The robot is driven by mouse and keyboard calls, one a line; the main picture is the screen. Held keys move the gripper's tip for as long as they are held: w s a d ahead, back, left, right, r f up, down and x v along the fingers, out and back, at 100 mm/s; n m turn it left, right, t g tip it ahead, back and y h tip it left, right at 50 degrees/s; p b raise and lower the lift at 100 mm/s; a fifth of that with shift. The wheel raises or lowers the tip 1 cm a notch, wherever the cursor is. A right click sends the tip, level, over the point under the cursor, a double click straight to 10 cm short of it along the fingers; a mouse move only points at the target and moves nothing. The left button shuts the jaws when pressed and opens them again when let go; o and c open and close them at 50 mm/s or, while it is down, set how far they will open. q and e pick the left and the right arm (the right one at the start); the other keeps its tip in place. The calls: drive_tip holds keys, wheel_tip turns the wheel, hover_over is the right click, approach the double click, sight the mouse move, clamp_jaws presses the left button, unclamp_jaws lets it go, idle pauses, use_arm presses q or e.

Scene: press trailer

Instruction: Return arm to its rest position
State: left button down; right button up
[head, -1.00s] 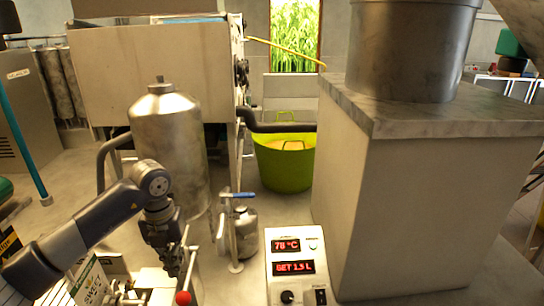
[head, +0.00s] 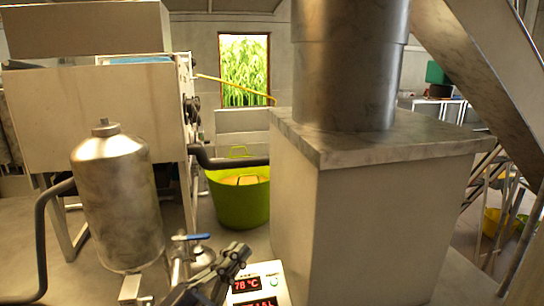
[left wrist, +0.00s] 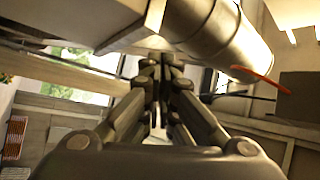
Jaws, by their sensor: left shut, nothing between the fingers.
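My left gripper (head: 238,250) shows at the bottom of the head view, left of the control box and partly in front of it. Its fingers are together with nothing held. In the left wrist view the closed fingers (left wrist: 160,68) point away from the camera, with nothing between them. Most of my left arm is below the head view's edge. My right gripper does not show in either view.
The control box (head: 268,286) with red displays stands close beside the gripper. A steel tank (head: 118,200) is at left, a green tub (head: 240,200) behind. A large pale block (head: 380,220) carrying a metal cylinder (head: 350,60) fills the right. Some floor shows near the tub.

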use_arm(q)
drive_tip(key=s+a+f+n+g+y, duration=0.2)
drive_tip(key=a+f+n+y, duration=0.5)
drive_tip(key=f+n+y, duration=0.15)
drive_tip(key=s+a+f+n+g+y, duration=0.2)
drive_tip(key=a+f+n+y, duration=0.5)
drive_tip(key=f, duration=0.3)
drive_tip(key=s+f+n+g+h, duration=0.1)
drive_tip(key=s+f+g, duration=0.5)
drive_tip(key=s, duration=0.5)
drive_tip(key=s+f+n+g+h, duration=0.1)
drive_tip(key=s+f+g, duration=0.3)
drive_tip(key=s+f, duration=0.55)
drive_tip(key=s+f+g+b, duration=0.1)
drive_tip(key=s+f+b, duration=0.15)
drive_tip(key=f, duration=1.35)
drive_tip(key=s+f+g+b, duration=0.1)
drive_tip(key=f+b, duration=0.3)
drive_tip(key=f, duration=1.2)
drive_tip(key=s+a+f+b, duration=0.1)
drive_tip(key=s+f+b, duration=0.1)
drive_tip(key=s+f, duration=0.6)
drive_tip(key=s+a+f+b, duration=0.1)
drive_tip(key=s+f+b, duration=0.2)
drive_tip(key=s+f, duration=0.6)
wheel_tip(320, 180, down, 5)
drive_tip(key=shift+a+r+g+b, duration=0.15)
drive_tip(key=shift+a+g+b, duration=0.1)
drive_tip(key=shift+g+b, duration=0.15)
